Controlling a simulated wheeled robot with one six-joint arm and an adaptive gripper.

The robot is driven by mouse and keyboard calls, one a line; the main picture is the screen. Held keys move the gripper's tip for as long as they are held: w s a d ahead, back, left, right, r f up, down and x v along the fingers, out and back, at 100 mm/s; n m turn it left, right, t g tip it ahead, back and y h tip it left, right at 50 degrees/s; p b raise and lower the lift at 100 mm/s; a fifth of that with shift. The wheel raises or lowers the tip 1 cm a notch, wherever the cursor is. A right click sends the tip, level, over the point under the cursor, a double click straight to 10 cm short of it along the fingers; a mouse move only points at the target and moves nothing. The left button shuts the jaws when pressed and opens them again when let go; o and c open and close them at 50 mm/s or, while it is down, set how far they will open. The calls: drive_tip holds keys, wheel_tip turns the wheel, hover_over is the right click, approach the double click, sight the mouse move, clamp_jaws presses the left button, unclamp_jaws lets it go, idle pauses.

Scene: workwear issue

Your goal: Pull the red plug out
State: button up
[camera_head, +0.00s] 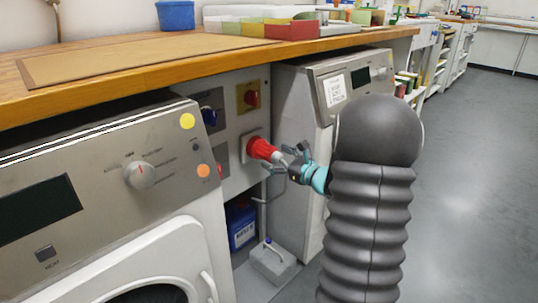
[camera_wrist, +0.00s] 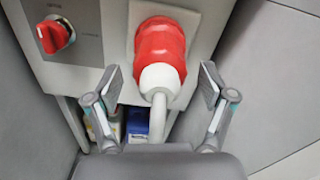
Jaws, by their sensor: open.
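The red plug (camera_head: 262,149) sits in a pale socket plate on the grey panel between two washing machines. In the wrist view the plug (camera_wrist: 160,52) has a red body, a white collar (camera_wrist: 160,78) and a pale cable running down. My gripper (camera_head: 293,160) is in front of the plug, in line with it. In the wrist view my gripper (camera_wrist: 160,88) is open, with one finger on each side of the white collar and a visible gap on both sides. Whether the plug is fully seated cannot be told.
A red rotary switch (camera_wrist: 54,36) is left of the plug in the wrist view. Washing machines stand left (camera_head: 110,170) and right (camera_head: 345,80). A wooden worktop (camera_head: 200,70) overhangs the panel.

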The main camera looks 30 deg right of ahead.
sight(269, 153)
drive_tip(key=shift+x, duration=1.55)
clamp_jaws()
drive_tip(key=v, duration=0.4)
drive_tip(key=shift+s+b, duration=0.25)
drive_tip(key=shift+b, duration=0.15)
unclamp_jaws()
drive_tip(key=v, duration=1.2)
